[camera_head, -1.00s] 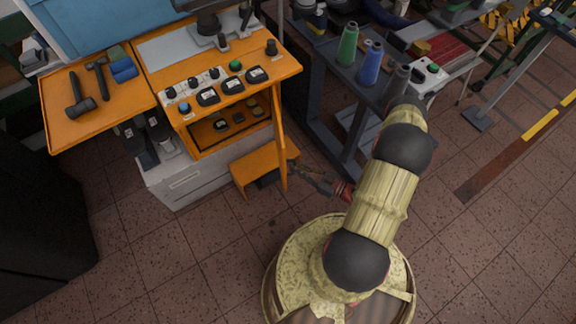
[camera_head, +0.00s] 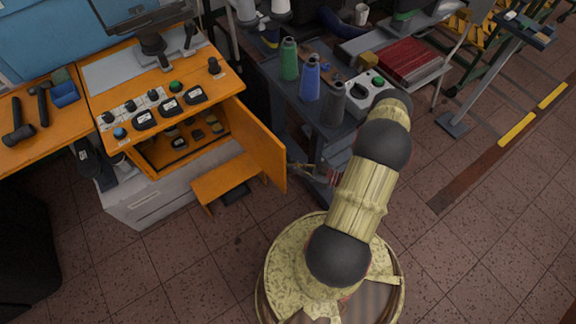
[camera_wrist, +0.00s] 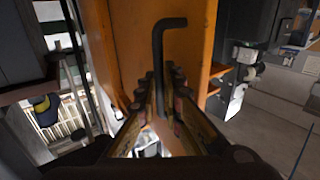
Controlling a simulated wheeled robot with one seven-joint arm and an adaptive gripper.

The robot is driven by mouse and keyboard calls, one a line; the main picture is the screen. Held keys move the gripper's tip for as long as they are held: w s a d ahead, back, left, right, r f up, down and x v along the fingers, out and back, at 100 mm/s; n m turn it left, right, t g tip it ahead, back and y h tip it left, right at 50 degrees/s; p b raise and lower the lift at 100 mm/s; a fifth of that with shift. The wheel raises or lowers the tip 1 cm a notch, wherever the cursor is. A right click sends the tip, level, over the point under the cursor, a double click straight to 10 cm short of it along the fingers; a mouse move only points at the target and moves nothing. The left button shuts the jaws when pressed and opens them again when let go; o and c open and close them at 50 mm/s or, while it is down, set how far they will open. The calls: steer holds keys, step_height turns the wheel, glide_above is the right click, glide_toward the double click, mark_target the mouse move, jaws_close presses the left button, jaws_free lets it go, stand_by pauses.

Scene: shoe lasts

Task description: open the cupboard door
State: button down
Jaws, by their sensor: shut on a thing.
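The orange cupboard door (camera_head: 259,150) stands swung out to the right of the open orange cupboard (camera_head: 147,160) in the head view. Its inside face shows. In the wrist view the orange door panel (camera_wrist: 190,50) fills the middle, with a dark bent bar handle (camera_wrist: 157,60) in front of it. My gripper (camera_wrist: 163,88) is shut on this handle, with a finger on each side. In the head view my gripper (camera_head: 298,167) is at the door's outer side, partly hidden by the door's edge.
An orange step (camera_head: 225,182) stands before the cupboard. Close to the right is a dark bench (camera_head: 318,125) with green, blue and grey thread cones. Dark instruments (camera_head: 178,138) lie inside the cupboard. The tiled floor (camera_head: 170,265) in front is clear.

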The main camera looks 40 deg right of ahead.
steer(key=shift+w+d, duration=0.15)
steer(key=c, duration=2.2)
jaws_free()
steer(key=shift+w, duration=0.1)
steer(key=shift+c, duration=0.2)
steer(key=o, duration=0.3)
steer(key=shift+a, duration=0.2)
steer(key=v, duration=1.2)
steer(key=shift+d, duration=0.1)
